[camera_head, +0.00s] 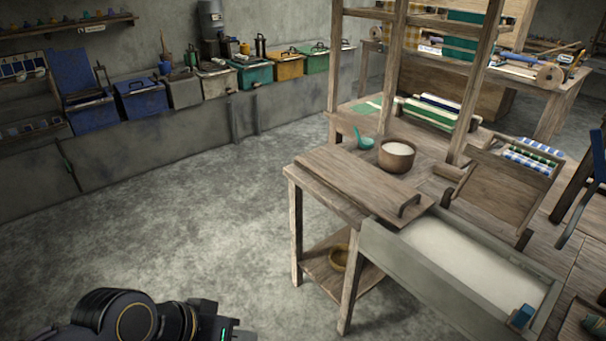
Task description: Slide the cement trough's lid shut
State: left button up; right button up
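The cement trough (425,283) is a long grey box at the lower right, with pale white-grey contents showing through its open top. Its lid (350,181) is a flat wooden board with a dark handle (409,205) near its right end. The lid lies on a wooden stand at the trough's left end, and most of the trough's top is uncovered. My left gripper (218,327) is at the bottom left, low and well apart from the lid. Its fingertips are not clearly shown, so its opening cannot be told. My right gripper is not in view.
A wooden bowl (397,155) and a teal scoop (364,142) stand just behind the lid. Loom posts (391,70) rise behind them. A small blue piece (522,315) sits at the trough's right end. The floor (190,215) left of the stand is clear.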

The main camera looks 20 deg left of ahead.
aim_at(399, 203)
jog(key=u, duration=0.2)
jog(key=i+j+z, duration=0.2)
jog(key=i+j, duration=0.4)
jog(key=i+j+z, duration=0.15)
jog(key=i+j, duration=0.55)
jog(key=i+j+z, duration=0.2)
jog(key=i+j, duration=0.4)
jog(key=j, duration=0.15)
